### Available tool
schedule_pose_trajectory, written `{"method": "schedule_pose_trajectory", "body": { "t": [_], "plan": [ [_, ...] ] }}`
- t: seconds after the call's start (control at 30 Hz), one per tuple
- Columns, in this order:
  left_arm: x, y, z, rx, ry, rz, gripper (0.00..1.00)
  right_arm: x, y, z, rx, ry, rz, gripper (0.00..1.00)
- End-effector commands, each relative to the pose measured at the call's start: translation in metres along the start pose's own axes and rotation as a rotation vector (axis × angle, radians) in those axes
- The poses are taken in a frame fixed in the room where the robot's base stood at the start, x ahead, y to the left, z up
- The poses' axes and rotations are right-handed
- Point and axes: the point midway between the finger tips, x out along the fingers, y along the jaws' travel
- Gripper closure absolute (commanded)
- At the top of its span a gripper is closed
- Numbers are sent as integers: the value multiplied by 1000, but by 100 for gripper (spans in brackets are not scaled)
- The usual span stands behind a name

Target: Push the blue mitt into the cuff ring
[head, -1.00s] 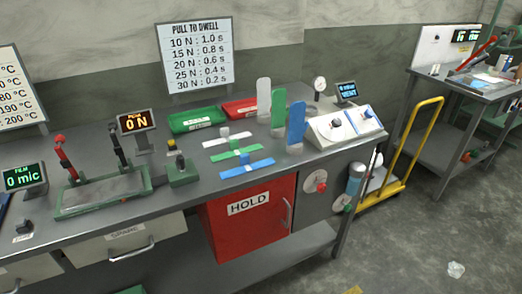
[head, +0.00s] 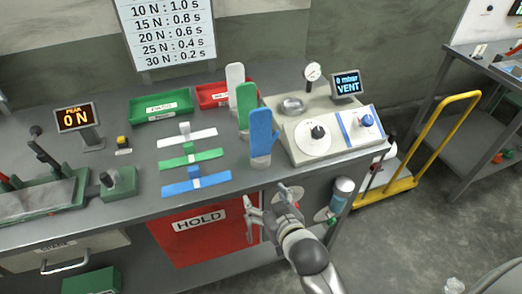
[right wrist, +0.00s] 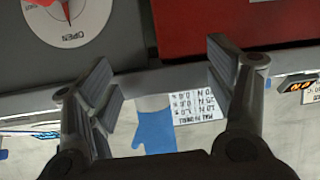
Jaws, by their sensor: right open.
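The blue mitt (head: 262,132) stands upright on a pale stand at the bench's front edge, rightmost of three upright mitts. In the right wrist view the blue mitt (right wrist: 155,132) shows upside down, beyond and between the fingers. A round metal fitting (head: 292,105) sits on top of the beige tester; I cannot tell whether it is the cuff ring. My right gripper (head: 264,203) is open and empty, in front of the bench, below and apart from the blue mitt. Its two spread fingers also show in the right wrist view (right wrist: 160,68). My left gripper is not in view.
The green mitt (head: 246,108) and white mitt (head: 234,82) stand behind the blue one. White, green and blue cross-shaped pieces lie to their left. The tester (head: 300,138) stands close on the right. A red HOLD cabinet (head: 190,238) is below the bench top.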

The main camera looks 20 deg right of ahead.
Motion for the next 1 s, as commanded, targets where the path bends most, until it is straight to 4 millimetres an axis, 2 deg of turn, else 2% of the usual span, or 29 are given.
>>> {"method": "schedule_pose_trajectory", "body": {
  "t": [0.03,0.2,0.3,0.43,0.6,0.73,1.0],
  "plan": [
    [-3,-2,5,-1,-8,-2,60,-13,4,-30,9,50,11,23],
    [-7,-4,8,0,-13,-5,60,-49,15,-124,35,269,45,23],
    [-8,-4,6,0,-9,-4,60,-64,19,-158,43,360,59,23],
    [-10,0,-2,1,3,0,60,-65,22,-177,45,405,65,23],
    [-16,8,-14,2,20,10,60,-43,24,-188,43,406,66,23],
    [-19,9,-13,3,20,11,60,-28,25,-193,43,404,66,23],
    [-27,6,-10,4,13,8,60,-12,29,-202,43,403,65,23]
  ]
}}
